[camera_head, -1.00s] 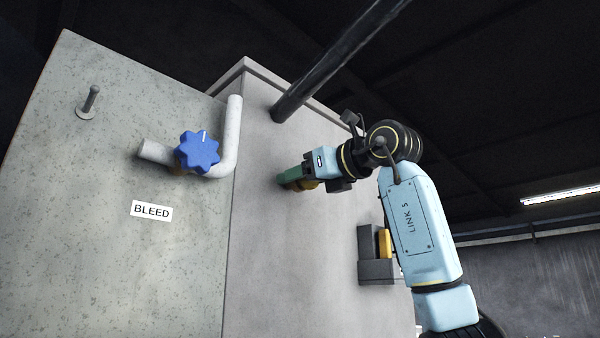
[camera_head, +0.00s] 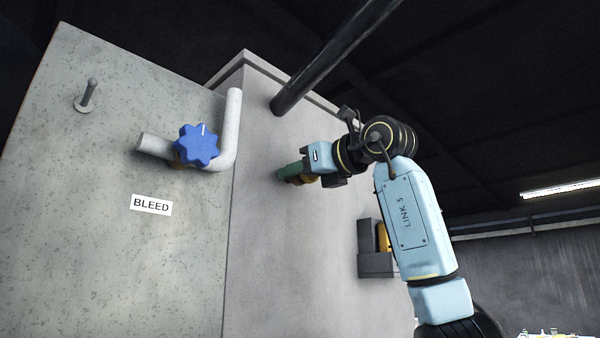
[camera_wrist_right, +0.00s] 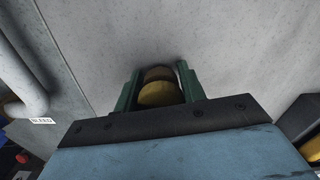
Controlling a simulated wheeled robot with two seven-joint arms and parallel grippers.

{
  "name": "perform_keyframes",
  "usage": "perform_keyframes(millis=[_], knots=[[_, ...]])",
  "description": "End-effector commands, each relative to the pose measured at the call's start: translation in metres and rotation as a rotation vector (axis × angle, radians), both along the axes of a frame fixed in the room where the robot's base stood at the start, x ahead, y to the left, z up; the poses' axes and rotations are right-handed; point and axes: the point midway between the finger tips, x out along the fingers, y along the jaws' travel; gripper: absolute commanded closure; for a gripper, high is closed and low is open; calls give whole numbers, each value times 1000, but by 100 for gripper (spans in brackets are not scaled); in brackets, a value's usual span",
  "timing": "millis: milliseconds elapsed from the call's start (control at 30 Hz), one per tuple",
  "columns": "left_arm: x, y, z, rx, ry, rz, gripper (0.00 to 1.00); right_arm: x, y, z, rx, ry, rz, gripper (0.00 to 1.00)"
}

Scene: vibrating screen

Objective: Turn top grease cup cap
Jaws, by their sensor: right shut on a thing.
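The top grease cup cap (camera_wrist_right: 158,94) is a rounded yellow-brass piece on the grey housing wall. In the right wrist view it sits between the two green fingers of my right gripper (camera_wrist_right: 160,86), which is shut on it. A darker brown part shows behind it, against the wall. In the head view my right gripper (camera_head: 294,171) reaches the wall from the right, and only a little of the brass cap (camera_head: 304,180) shows below the fingers. My left gripper is in neither view.
A blue star-shaped knob (camera_head: 198,146) sits on a white pipe (camera_head: 231,125) above a BLEED label (camera_head: 151,205). A dark pipe (camera_head: 330,60) slants above my right arm. A dark grey block (camera_head: 374,265) with a yellow part is on the wall below.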

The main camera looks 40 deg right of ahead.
Motion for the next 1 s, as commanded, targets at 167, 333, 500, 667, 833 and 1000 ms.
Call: perform_keyframes(millis=[167, 333, 500, 667, 833, 1000], knots=[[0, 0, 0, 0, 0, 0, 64, 0, -1, 0, 81, 7, 0, 83], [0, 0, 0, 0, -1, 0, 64, 0, -2, 0, 196, 18, 0, 83], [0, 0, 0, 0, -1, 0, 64, 0, -2, 0, 311, 28, 0, 83], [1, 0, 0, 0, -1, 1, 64, 0, -2, 0, 400, 35, 0, 83], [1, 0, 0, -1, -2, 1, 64, 0, -2, 0, 463, 41, 1, 83], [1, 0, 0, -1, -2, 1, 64, 0, -3, 0, 492, 43, 1, 83]])
